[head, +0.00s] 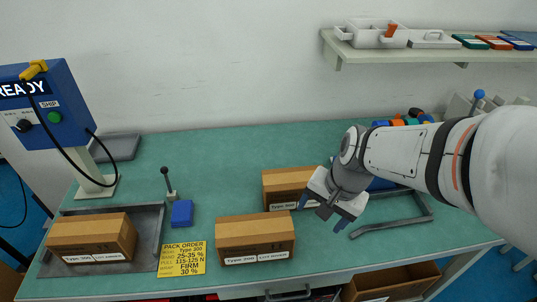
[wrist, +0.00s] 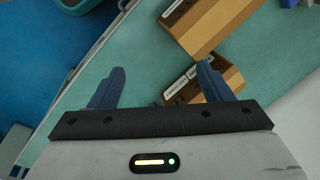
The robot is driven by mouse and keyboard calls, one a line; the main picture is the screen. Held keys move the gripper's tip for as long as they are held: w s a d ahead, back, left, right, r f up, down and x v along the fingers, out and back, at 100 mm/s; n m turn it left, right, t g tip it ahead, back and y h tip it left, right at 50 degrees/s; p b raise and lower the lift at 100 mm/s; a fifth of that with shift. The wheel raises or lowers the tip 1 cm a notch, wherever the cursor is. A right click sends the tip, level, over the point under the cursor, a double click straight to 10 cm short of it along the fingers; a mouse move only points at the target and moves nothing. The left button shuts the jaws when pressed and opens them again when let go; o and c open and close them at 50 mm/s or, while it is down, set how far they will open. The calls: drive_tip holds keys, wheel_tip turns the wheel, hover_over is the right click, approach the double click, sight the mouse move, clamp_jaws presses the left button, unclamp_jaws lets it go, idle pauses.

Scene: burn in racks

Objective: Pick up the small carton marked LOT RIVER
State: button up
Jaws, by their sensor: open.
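Three brown cartons with white labels stand on the green bench: a left carton (head: 92,236) in a grey tray, a front middle carton (head: 255,234), and a back carton (head: 286,184) beside my gripper. Labels begin "Type 300" on the left and middle ones; the lot words are too small to read surely, so I cannot tell which is LOT RIVER. My gripper (head: 328,212) is open and empty, just right of the back carton and partly over its right end. In the wrist view, two cartons (wrist: 222,25) show beyond the open fingers (wrist: 160,75), one partly behind the right finger.
A yellow pack order card (head: 182,258) lies between the left and middle cartons. A blue block (head: 182,213) and a lever (head: 168,185) stand behind it. A blue READY station (head: 45,105) is at left. An open brown box (head: 392,283) sits below the front edge. The bench's back middle is clear.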

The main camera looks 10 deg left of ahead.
sight(257, 227)
drive_tip(key=o, duration=0.3)
drive_tip(key=w+a+f+m+g+y+p, duration=0.1)
drive_tip(key=w+a+m+p, duration=0.1)
drive_tip(key=a+m, duration=0.2)
drive_tip(key=shift+w+a+f, duration=0.15)
drive_tip(key=shift+a+f, duration=0.1)
drive_tip(key=shift+a, duration=0.8)
drive_tip(key=shift+o, duration=1.4)
drive_tip(key=a+f+m+p, duration=0.1)
drive_tip(key=a+m, duration=0.1)
drive_tip(key=a+f+m, duration=0.1)
drive_tip(key=a+m, duration=0.1)
drive_tip(key=w+a+f+m+g+p, duration=0.1)
drive_tip(key=a+f, duration=0.1)
drive_tip(key=shift+w+a+f+m+y+p, duration=0.1)
drive_tip(key=shift+a+m+y+p, duration=0.05)
drive_tip(key=shift+m+y+p, duration=0.25)
drive_tip(key=shift+a+f, duration=0.2)
drive_tip(key=shift+f, duration=0.1)
drive_tip(key=shift+m, duration=0.3)
drive_tip(key=shift+b+x, duration=0.65)
drive_tip(key=shift+x, duration=3.25)
